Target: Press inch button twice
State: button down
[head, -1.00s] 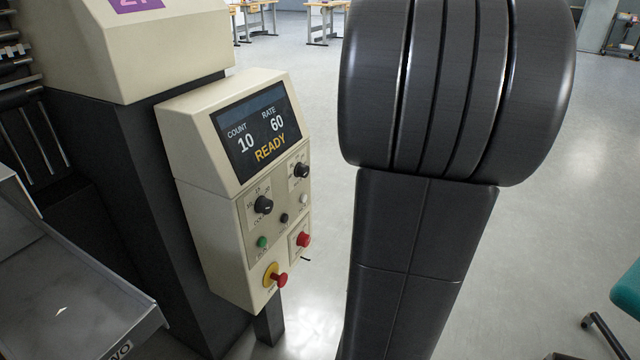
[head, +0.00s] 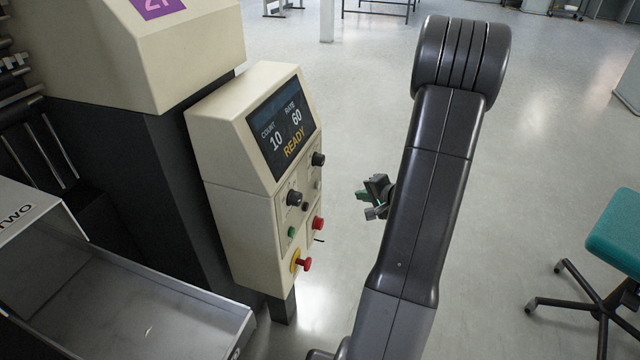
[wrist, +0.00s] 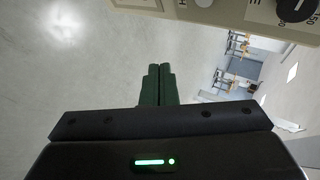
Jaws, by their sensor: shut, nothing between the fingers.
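The control panel (head: 235,215) stands left of centre in the head view, its screen (head: 285,130) reading COUNT 10, RATE 60, READY. Its face carries a green button (head: 292,232), a small black button (head: 305,207), a pale button (head: 318,185) and a red button (head: 318,223). The labels are too small to tell which is the inch button. My gripper (head: 361,195) is right of the panel face, apart from it. In the wrist view its green fingers (wrist: 158,70) are shut and empty, with a pale button (wrist: 203,3) at the top edge.
Two black knobs (head: 294,198) and a red mushroom stop on a yellow base (head: 303,264) share the panel face. A metal tray (head: 150,310) juts out at lower left. A teal chair (head: 615,230) stands at right. Open floor lies between.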

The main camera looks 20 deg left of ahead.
aim_at(318, 185)
jog(key=shift+a, duration=0.1)
jog(key=a, duration=0.8)
jog(key=shift+w+a, duration=0.15)
jog(key=shift+a, duration=0.15)
dwell(2.0)
jog(key=shift+a+b, duration=0.4)
